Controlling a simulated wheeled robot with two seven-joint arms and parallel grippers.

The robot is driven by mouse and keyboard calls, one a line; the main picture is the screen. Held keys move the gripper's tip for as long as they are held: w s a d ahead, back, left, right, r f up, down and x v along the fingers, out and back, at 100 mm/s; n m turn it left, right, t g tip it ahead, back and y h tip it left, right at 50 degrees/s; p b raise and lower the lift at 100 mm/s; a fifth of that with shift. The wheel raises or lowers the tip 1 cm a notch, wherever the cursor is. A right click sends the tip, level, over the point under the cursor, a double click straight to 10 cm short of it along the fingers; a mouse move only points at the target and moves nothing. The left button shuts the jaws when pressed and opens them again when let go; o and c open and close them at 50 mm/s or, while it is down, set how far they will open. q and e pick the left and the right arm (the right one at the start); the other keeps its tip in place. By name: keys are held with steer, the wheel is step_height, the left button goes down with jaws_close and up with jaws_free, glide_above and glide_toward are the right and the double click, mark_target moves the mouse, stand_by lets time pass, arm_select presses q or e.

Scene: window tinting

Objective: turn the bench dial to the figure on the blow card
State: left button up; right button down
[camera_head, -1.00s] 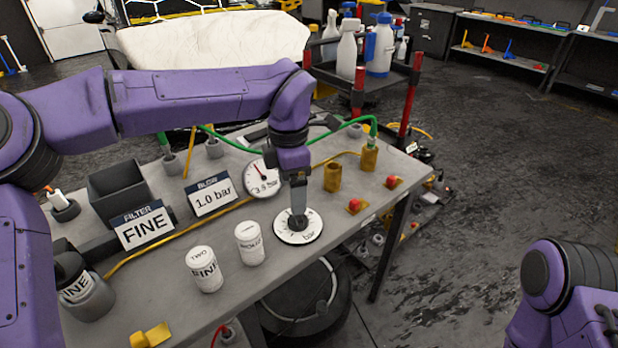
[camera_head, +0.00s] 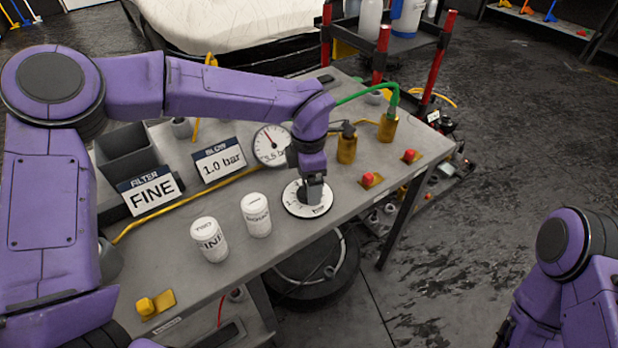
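The blow card (camera_head: 219,162) on the bench reads 1.0 bar. The bench dial (camera_head: 297,207) is a round white disc marked "bar", lying flat near the bench's front edge. My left gripper (camera_head: 313,191) points down over its middle, fingers close together on the knob. The gripper hides the knob and part of the scale.
A filter card (camera_head: 152,192) reading FINE stands before a dark bin (camera_head: 130,150). Two white canisters (camera_head: 209,240) (camera_head: 257,215) stand left of the dial. Brass sockets (camera_head: 387,128), a green hose (camera_head: 365,92) and red buttons (camera_head: 368,179) lie to the right.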

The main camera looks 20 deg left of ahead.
arm_select(q)
steer(key=shift+s+r, duration=0.15)
steer(key=shift+s, duration=0.1)
steer(key=shift+s+r, duration=0.2)
steer(key=shift+s, duration=0.1)
steer(key=c, duration=0.8)
steer(key=shift+f, duration=0.1)
steer(key=shift+c, duration=1.3)
arm_select(e)
steer(key=shift+s+a+r, duration=0.1)
steer(key=shift+s+r, duration=0.05)
steer(key=shift+s, duration=0.2)
